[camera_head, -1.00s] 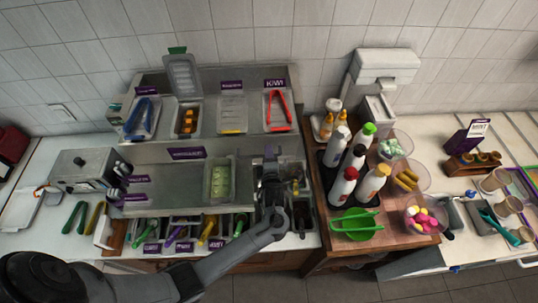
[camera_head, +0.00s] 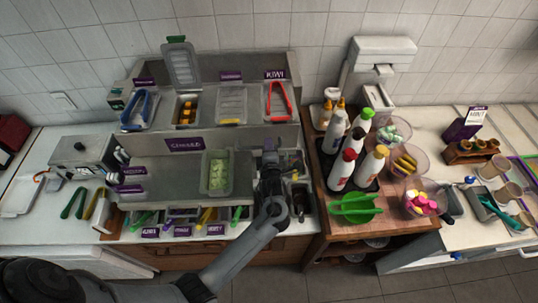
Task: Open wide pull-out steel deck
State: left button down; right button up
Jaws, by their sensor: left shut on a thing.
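The wide steel deck (camera_head: 160,178) is a flat sheet across the middle of the station, below the upper tier. A clear container of pale green pieces (camera_head: 217,172) stands on its right part. My left gripper (camera_head: 269,160) is at the right end of the deck, reaching in from the front. It is shut on the deck's right end, though the wrist hides the fingertips and the exact contact. My right gripper is not in view.
Several tongs with purple labels (camera_head: 180,231) lie under the deck's front edge. Red tongs (camera_head: 278,100) and lidded containers stand on the upper tier. Floor space lies in front.

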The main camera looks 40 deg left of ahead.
pick_arm(q)
jog(key=shift+d, duration=0.15)
jog(key=shift+r, duration=0.15)
jog(key=c, duration=1.5)
grip_release()
jog(key=shift+o, duration=1.3)
jog(key=shift+s+d, duration=0.1)
jog(key=shift+s, duration=0.1)
